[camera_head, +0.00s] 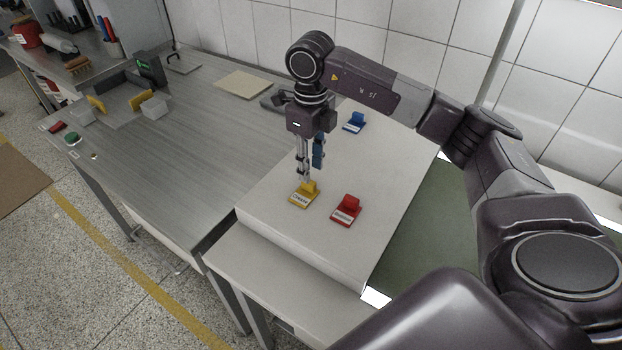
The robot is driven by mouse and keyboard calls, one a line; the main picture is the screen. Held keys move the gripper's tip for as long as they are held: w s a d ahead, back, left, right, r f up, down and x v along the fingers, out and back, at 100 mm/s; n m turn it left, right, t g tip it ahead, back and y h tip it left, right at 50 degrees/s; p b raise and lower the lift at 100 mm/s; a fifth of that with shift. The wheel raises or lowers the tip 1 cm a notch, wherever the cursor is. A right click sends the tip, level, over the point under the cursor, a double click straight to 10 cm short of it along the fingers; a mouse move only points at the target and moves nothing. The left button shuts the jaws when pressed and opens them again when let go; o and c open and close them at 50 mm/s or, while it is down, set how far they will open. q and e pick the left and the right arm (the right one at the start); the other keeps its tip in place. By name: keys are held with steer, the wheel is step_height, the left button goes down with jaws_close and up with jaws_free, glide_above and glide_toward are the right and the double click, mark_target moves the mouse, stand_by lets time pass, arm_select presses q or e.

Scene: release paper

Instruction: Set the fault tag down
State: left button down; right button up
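My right gripper (304,178) comes down from above, with its fingertips at the yellow tag (301,199). The yellow tag lies on the white slab (268,205) and has a raised grip and a white label. The fingers overlap in this view, so I cannot tell whether they are closed on that grip. A red tag (346,212) lies to the right of it and a blue tag (354,122) lies farther back. The label words are too small to read surely, so I cannot tell which is the fault tag. My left gripper is not in view.
A blue piece (319,150) shows beside the fingers; I cannot tell what it is. The grey bench (190,150) to the left is largely clear, with a beige sheet (244,84) at its back. A green mat (428,225) lies right of the slab, partly behind my arm.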

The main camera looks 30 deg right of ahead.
step_height(320, 180, up, 8)
steer(key=b, duration=0.1)
steer(key=shift+f, duration=0.15)
